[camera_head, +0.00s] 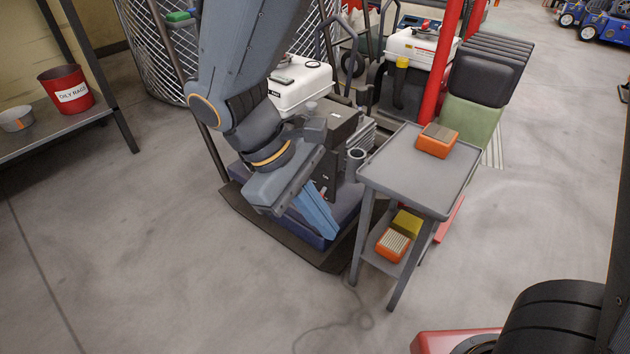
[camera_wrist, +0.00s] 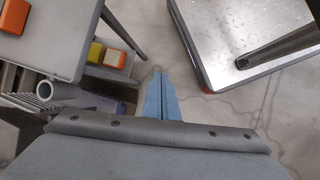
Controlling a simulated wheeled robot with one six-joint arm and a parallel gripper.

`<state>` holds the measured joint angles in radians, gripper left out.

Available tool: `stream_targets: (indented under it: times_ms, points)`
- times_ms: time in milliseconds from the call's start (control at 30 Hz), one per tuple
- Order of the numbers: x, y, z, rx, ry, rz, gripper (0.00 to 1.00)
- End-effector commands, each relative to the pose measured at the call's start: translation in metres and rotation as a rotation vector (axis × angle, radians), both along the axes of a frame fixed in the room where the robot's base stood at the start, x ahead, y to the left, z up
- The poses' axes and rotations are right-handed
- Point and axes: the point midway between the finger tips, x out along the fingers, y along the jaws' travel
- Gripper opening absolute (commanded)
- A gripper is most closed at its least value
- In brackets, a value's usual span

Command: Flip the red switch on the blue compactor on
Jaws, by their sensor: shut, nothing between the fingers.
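The blue compactor (camera_head: 302,226) stands on a dark mat in the middle of the head view, with a dark engine block and a white tank (camera_head: 300,85) on top. My arm hides much of its front. A tiny red spot (camera_head: 323,192) beside my gripper may be the red switch; I cannot tell its position. My gripper (camera_head: 332,234) points down in front of the compactor, its blue fingers together and empty. In the wrist view the closed fingers (camera_wrist: 157,74) hang over the floor, and no switch can be made out.
A grey cart (camera_head: 410,165) stands close on the right, with an orange box (camera_head: 437,140) on top and boxes on its lower shelf. A red pole (camera_head: 440,65) and another white-topped machine stand behind. A bench with a red bucket (camera_head: 67,91) is at left.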

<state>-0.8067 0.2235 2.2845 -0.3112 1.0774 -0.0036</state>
Motion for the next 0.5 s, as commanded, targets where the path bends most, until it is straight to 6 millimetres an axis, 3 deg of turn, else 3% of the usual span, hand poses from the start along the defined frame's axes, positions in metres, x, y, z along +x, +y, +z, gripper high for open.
stream_targets:
  times_ms: [233,500]
  points:
    - [0.051,-0.005,-0.049,-0.323,0.05,0.235,0.0]
    - [0.108,0.005,-0.105,-0.656,0.06,0.49,0.0]
